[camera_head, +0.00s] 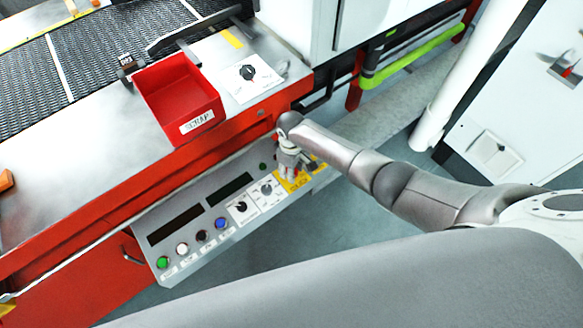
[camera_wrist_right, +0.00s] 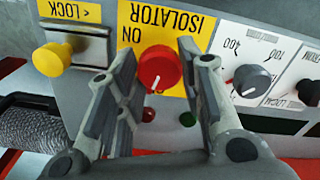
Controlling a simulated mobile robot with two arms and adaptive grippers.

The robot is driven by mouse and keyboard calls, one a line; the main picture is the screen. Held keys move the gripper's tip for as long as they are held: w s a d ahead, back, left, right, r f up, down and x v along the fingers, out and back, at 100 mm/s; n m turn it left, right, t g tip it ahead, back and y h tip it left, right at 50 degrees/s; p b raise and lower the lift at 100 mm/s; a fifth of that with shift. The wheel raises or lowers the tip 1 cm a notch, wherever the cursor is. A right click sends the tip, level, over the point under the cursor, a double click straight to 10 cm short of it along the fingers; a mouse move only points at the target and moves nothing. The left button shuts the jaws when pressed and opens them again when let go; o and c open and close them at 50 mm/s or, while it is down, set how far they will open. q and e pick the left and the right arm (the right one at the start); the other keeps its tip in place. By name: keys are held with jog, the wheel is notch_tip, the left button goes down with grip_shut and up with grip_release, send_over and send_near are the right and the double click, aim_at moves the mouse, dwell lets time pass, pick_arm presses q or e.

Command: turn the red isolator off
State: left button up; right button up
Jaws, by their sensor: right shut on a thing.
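The red isolator (camera_wrist_right: 158,68) is a round red knob on a yellow plate lettered ISOLATOR and ON, upside down in the right wrist view. A small white mark on the knob points toward the bottom of that view. My right gripper (camera_wrist_right: 160,60) has one finger on each side of the knob and is shut on it. In the head view my right gripper (camera_head: 290,162) is at the right end of the sloping control panel (camera_head: 178,222) and hides most of the knob. My left gripper is out of view.
A yellow knob (camera_wrist_right: 52,58) marked LOCK and a dark grey dial (camera_wrist_right: 252,80) flank the isolator. Coloured buttons (camera_head: 182,248) line the panel's left part. A red scrap bin (camera_head: 178,92) stands on the metal top beside the mesh belt (camera_head: 105,50).

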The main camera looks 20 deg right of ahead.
jog(key=shift+n, duration=1.1)
jog(key=o, duration=1)
notch_tip(320, 180, up, 12)
dwell(0.4)
